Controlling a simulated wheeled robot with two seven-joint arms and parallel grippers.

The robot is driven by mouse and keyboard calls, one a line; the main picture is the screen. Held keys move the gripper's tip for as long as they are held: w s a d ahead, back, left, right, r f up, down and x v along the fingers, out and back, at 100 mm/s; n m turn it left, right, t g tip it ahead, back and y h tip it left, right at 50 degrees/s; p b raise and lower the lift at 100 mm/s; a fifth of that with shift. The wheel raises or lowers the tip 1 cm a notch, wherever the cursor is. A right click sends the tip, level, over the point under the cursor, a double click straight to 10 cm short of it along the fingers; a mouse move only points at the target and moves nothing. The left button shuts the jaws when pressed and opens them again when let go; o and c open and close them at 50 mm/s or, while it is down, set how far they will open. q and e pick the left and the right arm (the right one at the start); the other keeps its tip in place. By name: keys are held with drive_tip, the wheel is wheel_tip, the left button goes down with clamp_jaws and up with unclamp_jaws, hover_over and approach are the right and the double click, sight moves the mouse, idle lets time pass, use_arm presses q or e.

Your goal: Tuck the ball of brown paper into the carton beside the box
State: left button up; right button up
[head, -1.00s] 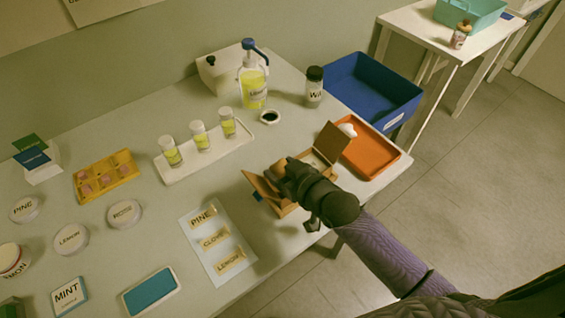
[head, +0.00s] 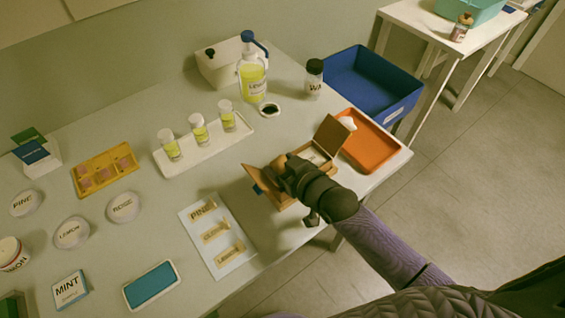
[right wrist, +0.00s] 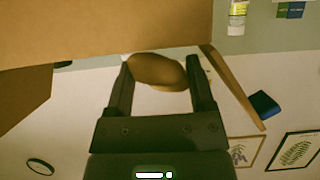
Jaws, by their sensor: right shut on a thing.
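My right gripper (head: 284,165) is shut on the ball of brown paper (right wrist: 157,70), which sits between its two fingertips in the right wrist view. In the head view the gripper and forearm cover most of the ball. The small brown carton (head: 262,188) stands on the table with its flaps up, one at its left and one at its right (head: 333,133). The gripper is over the carton's opening; whether the ball is below the rim I cannot tell. Large brown flap surfaces (right wrist: 100,28) fill the top of the right wrist view. My left gripper is not in view.
An orange tray (head: 386,158) lies right of the carton, with a blue bin (head: 393,104) behind. A white rack (head: 238,134) of vials and a label card (head: 240,256) lie to the left. A dark-lidded jar (head: 314,78) and pump bottle (head: 253,82) stand behind.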

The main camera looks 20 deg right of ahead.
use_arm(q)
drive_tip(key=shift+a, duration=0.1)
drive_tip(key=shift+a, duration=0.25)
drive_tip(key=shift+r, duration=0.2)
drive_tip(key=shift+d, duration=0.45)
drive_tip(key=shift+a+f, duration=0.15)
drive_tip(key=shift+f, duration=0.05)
use_arm(e)
drive_tip(key=shift+f, duration=0.35)
drive_tip(key=o, duration=1.2)
drive_tip(key=shift+c, duration=0.2)
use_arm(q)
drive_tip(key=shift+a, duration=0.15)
